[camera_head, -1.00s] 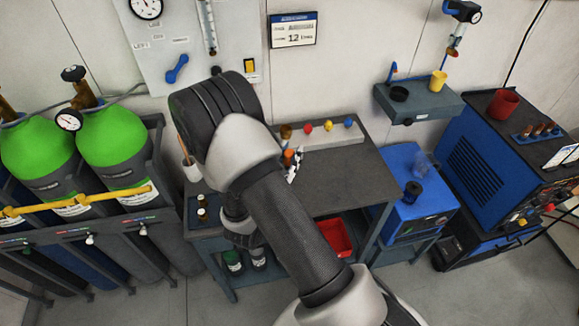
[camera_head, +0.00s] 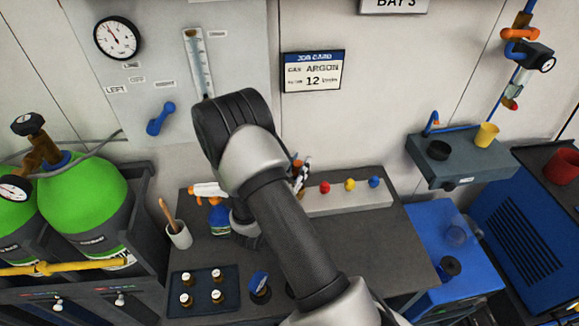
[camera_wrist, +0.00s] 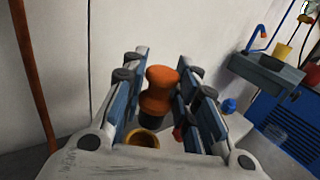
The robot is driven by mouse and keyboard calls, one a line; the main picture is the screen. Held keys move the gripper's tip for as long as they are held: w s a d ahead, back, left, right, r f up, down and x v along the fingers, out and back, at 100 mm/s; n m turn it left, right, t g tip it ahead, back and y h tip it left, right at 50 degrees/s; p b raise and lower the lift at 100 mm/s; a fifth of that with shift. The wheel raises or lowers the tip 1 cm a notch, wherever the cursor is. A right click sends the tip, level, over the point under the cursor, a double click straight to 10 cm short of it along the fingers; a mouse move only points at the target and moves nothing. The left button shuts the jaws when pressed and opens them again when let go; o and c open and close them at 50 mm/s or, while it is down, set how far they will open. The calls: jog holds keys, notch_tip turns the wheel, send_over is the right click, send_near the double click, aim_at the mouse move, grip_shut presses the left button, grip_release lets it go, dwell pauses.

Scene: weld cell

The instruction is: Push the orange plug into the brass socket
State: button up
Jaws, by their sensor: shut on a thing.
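The orange plug (camera_wrist: 161,88) is upright between my gripper's fingers in the wrist view, with a dark lower end. My gripper (camera_wrist: 160,95) is shut on it. The brass socket (camera_wrist: 143,139) shows as a ring just below the plug's dark end, slightly to its left. I cannot tell whether the plug's tip touches the socket. In the head view my gripper (camera_head: 301,174) is at the left end of the grey rail, partly behind my arm. A little orange of the plug shows there; the socket is hidden.
Red (camera_head: 325,187), yellow (camera_head: 350,184) and blue (camera_head: 374,182) knobs stand on the grey rail (camera_head: 345,201). A spray bottle (camera_head: 219,222), a white cup (camera_head: 179,235) and a tray of small bottles (camera_head: 179,277) are on the bench. The bench's right part is clear.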

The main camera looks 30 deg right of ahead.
jog(key=shift+w+d+f, duration=0.2)
jog(key=shift+w, duration=0.05)
jog(key=shift+s+a+f+b, duration=0.1)
jog(key=shift+s+f+b, duration=0.05)
jog(key=shift+f+b, duration=2)
jog(key=shift+f, duration=0.65)
jog(key=shift+f+b, duration=0.6)
jog(key=o, duration=0.6)
jog(key=shift+o, duration=0.2)
jog(key=v, duration=1)
jog(key=shift+s+a, duration=0.15)
jog(key=shift+a, duration=0.25)
